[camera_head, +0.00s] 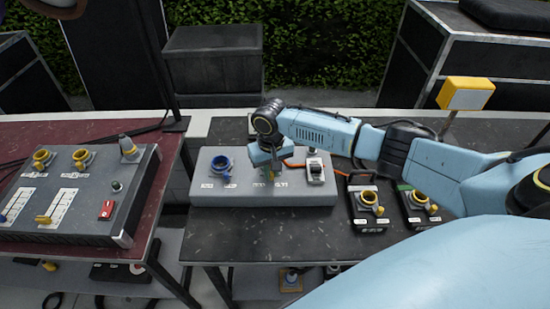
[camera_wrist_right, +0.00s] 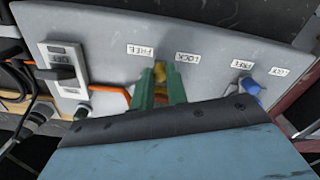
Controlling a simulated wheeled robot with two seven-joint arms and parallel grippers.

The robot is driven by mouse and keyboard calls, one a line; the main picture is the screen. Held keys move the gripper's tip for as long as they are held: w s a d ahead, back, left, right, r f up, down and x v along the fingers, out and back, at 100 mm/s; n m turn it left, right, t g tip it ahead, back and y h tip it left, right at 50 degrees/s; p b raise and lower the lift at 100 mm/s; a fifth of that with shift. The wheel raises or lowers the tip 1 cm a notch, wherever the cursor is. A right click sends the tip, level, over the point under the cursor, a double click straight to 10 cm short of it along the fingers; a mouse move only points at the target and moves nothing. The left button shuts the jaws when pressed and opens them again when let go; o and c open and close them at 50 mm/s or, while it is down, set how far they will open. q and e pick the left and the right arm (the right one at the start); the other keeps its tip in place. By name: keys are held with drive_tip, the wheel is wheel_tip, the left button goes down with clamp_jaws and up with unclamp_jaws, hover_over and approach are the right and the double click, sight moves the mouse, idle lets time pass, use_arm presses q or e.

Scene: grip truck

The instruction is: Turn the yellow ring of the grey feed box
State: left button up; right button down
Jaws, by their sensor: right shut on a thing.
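The grey feed box (camera_head: 215,198) lies on the dark table. My right gripper (camera_head: 268,172) reaches down onto its middle and hides most of the yellow ring in the head view. In the right wrist view, the green fingers (camera_wrist_right: 162,88) are shut on the yellow ring (camera_wrist_right: 160,72), only a small part of which shows. FREE (camera_wrist_right: 140,50) and LOCK (camera_wrist_right: 188,58) labels are on either side of the ring. How far the ring is turned cannot be told. My left gripper is not in view.
On the feed box, a blue ring (camera_head: 222,165) sits to the left and a white switch (camera_head: 316,171) to the right, near an orange cable (camera_head: 295,163). Two dark boxes with yellow rings (camera_head: 368,201) stand right. A grey panel (camera_head: 85,195) is on the left table.

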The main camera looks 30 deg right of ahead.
drive_tip(key=m+p, duration=0.2)
drive_tip(key=a+p, duration=0.1)
drive_tip(key=shift+w+a+r+m, duration=0.1)
drive_tip(key=shift+w+r+m, duration=0.2)
drive_tip(key=shift+m, duration=0.1)
drive_tip(key=shift+w+a+f+m+p, duration=0.1)
drive_tip(key=shift+w+a+m+p, duration=0.15)
drive_tip(key=shift+m+p, duration=0.45)
drive_tip(key=shift+w+a+f+m+p, duration=0.15)
drive_tip(key=shift+w+m+p, duration=0.3)
drive_tip(key=shift+m, duration=0.45)
drive_tip(key=c, duration=1.4)
unclamp_jaws()
drive_tip(key=shift+s, duration=0.1)
wheel_tip(320, 180, up, 13)
drive_tip(key=shift+r+p, duration=0.2)
drive_tip(key=shift+p, duration=0.15)
